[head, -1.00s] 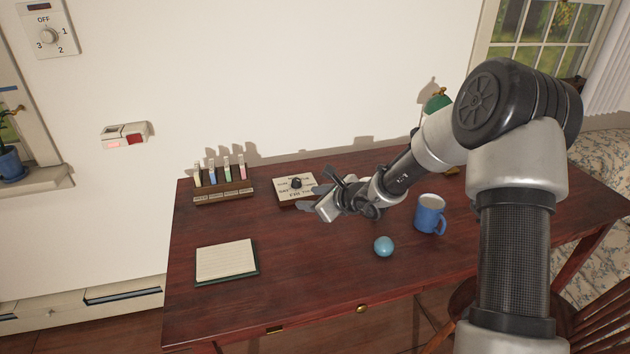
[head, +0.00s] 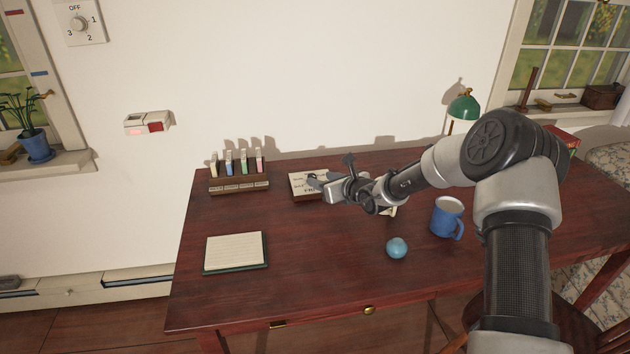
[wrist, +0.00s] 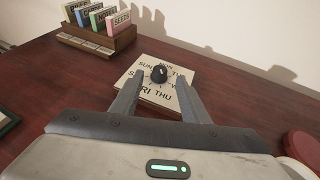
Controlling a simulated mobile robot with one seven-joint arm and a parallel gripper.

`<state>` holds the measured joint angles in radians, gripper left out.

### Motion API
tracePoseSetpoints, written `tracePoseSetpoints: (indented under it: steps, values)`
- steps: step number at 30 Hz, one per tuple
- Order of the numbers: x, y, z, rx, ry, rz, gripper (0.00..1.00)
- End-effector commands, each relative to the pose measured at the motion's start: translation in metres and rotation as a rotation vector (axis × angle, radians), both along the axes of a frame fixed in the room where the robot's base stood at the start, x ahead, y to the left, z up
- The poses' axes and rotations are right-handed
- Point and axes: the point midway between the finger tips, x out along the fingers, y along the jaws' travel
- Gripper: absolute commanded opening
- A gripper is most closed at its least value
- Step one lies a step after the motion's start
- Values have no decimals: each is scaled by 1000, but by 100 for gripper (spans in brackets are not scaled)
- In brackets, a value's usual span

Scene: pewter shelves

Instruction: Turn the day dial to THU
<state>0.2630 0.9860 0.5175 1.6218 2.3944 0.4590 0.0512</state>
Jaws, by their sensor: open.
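The day dial is a black knob (wrist: 159,73) on a pale square plate (wrist: 126,75) lettered with days; SUN, a partly hidden word ending in ON, FRI and THU can be read in the wrist view. The knob has a light mark on it, and I cannot tell which day it points to. In the head view the plate (head: 298,184) lies at the back of the desk, partly covered by my gripper (head: 318,181). In the wrist view my gripper (wrist: 160,95) is open, its fingers on either side of the knob's line, with gaps on both sides.
A green lamp (head: 463,106) stands at the back right.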

Motion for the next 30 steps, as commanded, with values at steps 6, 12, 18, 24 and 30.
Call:
tracePoseSetpoints:
  steps: [6,12,18,24,30]
  values:
    - [29,21,-16,3,0,1,42]
    - [41,29,-21,1,-1,0,42]
    - [42,30,-21,0,0,0,42]
    - [42,30,-21,0,0,0,25]
    - [42,30,-21,-1,-1,0,0]
